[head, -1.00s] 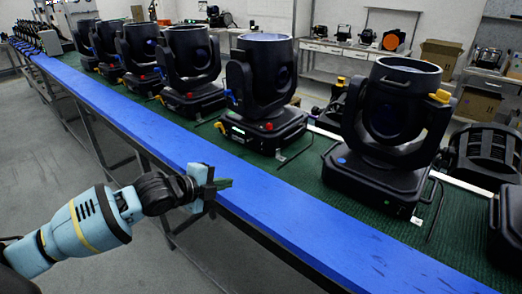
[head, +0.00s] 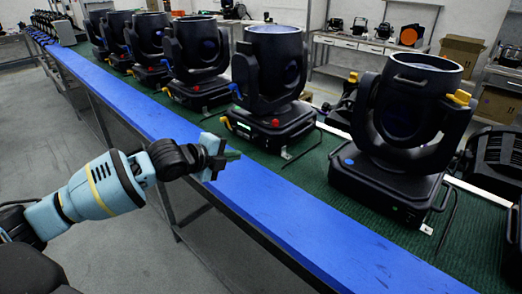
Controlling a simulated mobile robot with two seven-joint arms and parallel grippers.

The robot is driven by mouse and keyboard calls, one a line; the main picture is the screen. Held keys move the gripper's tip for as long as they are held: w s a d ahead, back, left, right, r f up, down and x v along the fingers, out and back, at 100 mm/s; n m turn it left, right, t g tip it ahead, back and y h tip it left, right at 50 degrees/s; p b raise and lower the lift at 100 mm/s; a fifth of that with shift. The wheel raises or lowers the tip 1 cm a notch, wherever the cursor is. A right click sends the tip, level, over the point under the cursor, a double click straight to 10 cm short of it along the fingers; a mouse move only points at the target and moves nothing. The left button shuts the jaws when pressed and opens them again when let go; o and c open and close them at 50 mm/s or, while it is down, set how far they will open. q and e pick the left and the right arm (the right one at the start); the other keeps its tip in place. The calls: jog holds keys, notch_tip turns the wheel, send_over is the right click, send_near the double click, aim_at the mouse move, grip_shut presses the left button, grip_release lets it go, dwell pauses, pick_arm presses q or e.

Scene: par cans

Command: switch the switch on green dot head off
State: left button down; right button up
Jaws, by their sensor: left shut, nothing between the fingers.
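A row of black moving-head lights stands on the green bench top (head: 314,168). The nearest head (head: 415,100) carries a blue dot (head: 349,162) and yellow knobs. I cannot make out a switch clearly on either one. My left gripper (head: 229,156) is shut and empty over the blue front strip, in front of and below the middle head's base, apart from it. My right gripper is not in view.
The blue strip (head: 290,215) runs along the bench's front edge. More heads (head: 195,60) stand in line toward the back left. Open grey floor (head: 110,260) lies in front. Side tables and cardboard boxes (head: 463,55) stand along the back wall.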

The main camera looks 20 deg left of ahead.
pick_arm(q)
send_near(268, 148)
jog(key=x, duration=0.5)
jog(key=shift+f, duration=0.4)
jog(key=shift+w+d+f, duration=0.1)
jog(key=shift+w+d, duration=0.2)
jog(key=shift+w, duration=0.3)
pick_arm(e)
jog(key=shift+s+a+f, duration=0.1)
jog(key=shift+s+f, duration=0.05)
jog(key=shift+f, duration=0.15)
pick_arm(q)
jog(key=shift+w+f+t+b, duration=0.15)
jog(key=shift+f+t+b, duration=0.15)
jog(key=shift+f+b, duration=0.35)
jog(key=shift+r, duration=1.55)
jog(key=shift+d, duration=0.1)
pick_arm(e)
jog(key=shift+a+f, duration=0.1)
pick_arm(q)
jog(key=shift+f+p, duration=0.15)
jog(key=shift+p, duration=0.15)
